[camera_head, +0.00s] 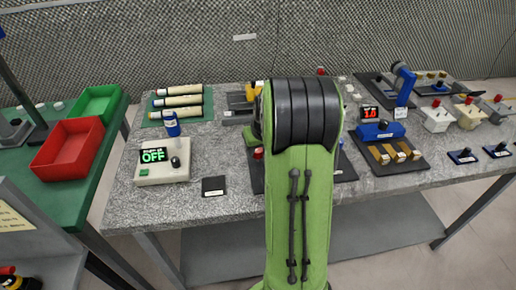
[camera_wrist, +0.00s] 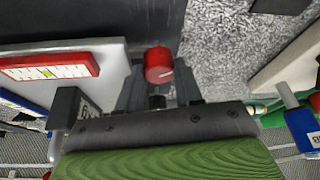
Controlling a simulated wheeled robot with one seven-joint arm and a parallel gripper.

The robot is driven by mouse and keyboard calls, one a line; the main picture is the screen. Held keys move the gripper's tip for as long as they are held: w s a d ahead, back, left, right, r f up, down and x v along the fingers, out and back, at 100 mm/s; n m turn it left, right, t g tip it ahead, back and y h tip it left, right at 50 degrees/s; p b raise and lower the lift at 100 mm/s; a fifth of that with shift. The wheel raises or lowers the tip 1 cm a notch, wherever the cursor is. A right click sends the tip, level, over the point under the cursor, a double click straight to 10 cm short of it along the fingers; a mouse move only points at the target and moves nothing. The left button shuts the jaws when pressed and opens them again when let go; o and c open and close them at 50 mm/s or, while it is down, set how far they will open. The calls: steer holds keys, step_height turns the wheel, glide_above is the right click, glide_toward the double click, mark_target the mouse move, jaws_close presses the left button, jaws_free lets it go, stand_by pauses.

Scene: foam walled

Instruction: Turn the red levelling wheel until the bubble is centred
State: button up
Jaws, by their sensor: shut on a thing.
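The red levelling wheel (camera_wrist: 158,65) is a small red cylinder with a dark line on its face, in the middle of the wrist view. The two dark fingers of my gripper (camera_wrist: 159,80) stand on either side of it, and the gripper is shut on it. A red level block (camera_wrist: 88,59) with a white marked window (camera_wrist: 45,72) lies on a pale plate (camera_wrist: 108,75) to the left. A yellow-green patch shows near the middle of the window; I cannot tell the bubble's exact position. In the head view my green arm hides the gripper.
In the head view, a box reading OFF (camera_head: 162,163) stands left on the grey speckled table (camera_head: 235,205). A blue clamp-like device (camera_head: 382,130) and several switch boxes stand right. Red (camera_head: 68,150) and green (camera_head: 97,102) trays lie on the left table.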

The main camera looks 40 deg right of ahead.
steer(key=shift+m+h, duration=0.4)
steer(key=shift+m, duration=0.6)
steer(key=o, duration=1)
steer(key=shift+o, duration=0.2)
